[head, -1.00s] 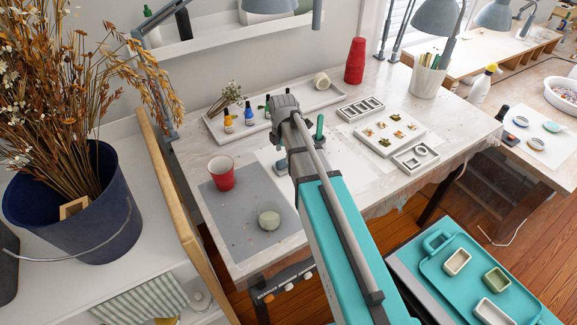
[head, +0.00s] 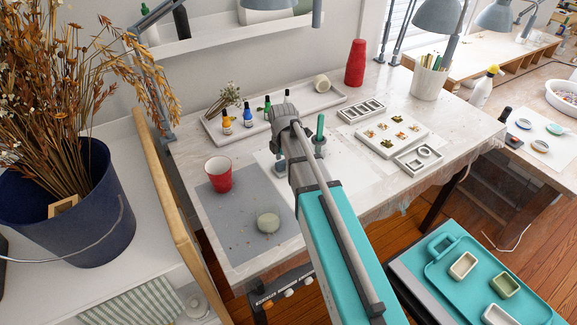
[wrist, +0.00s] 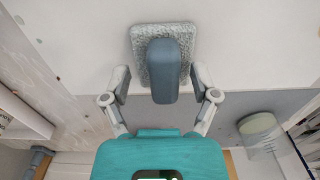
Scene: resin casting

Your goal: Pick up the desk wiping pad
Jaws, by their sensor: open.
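The desk wiping pad (wrist: 142,64) lies on the white sheet in the wrist view, a fuzzy grey rectangular pad with a smooth blue-grey handle (wrist: 165,62) on top. My gripper (wrist: 160,82) is open, with one finger on each side of the handle's near end. No contact between fingers and handle shows. In the head view my own arm reaches over the table and hides most of the gripper and the pad. A small blue-grey part shows just left of the arm, but I cannot tell what it is.
Small bottles stand in a white tray (head: 213,131) behind. White moulds (head: 391,134) lie to the right.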

